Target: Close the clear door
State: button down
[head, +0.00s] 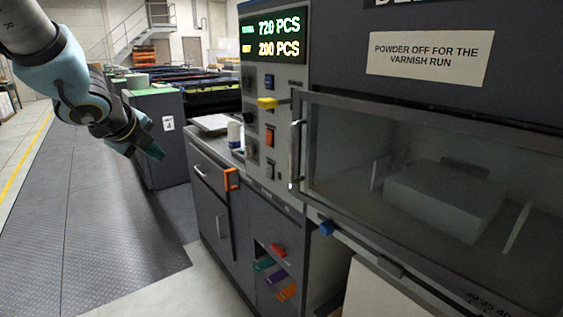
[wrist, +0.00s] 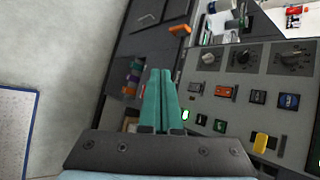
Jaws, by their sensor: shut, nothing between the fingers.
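The clear door (head: 420,170) is a grey-framed see-through panel at the right of the head view. A pale vertical handle (head: 296,155) stands at its left edge, beside the control panel. Through it I see a pale block inside the machine. I cannot tell whether the door is ajar or by how much. My gripper (head: 152,150) is at the upper left of the head view, well left of the door and touching nothing. In the wrist view its teal fingers (wrist: 158,78) are together and empty; I cannot make out the door there.
The control panel (head: 270,120) carries a lit display, several switches and a yellow knob (head: 267,103). Below are a drawer with an orange tag (head: 231,179), a blue knob (head: 326,228) and several coloured handles. A green-topped cabinet (head: 158,130) stands behind my gripper. The floor at left is clear.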

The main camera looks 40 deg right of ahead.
jog(key=s+d+r+m+g+h, duration=0.3)
jog(key=s+d+m+g, duration=0.4)
jog(key=s+d+m, duration=1.1)
jog(key=w+d+f+m+p, duration=0.1)
jog(key=w+d+f+m, duration=0.2)
jog(key=d+f, duration=0.4)
jog(key=shift+w+f+m, duration=0.15)
jog(key=shift+m, duration=0.25)
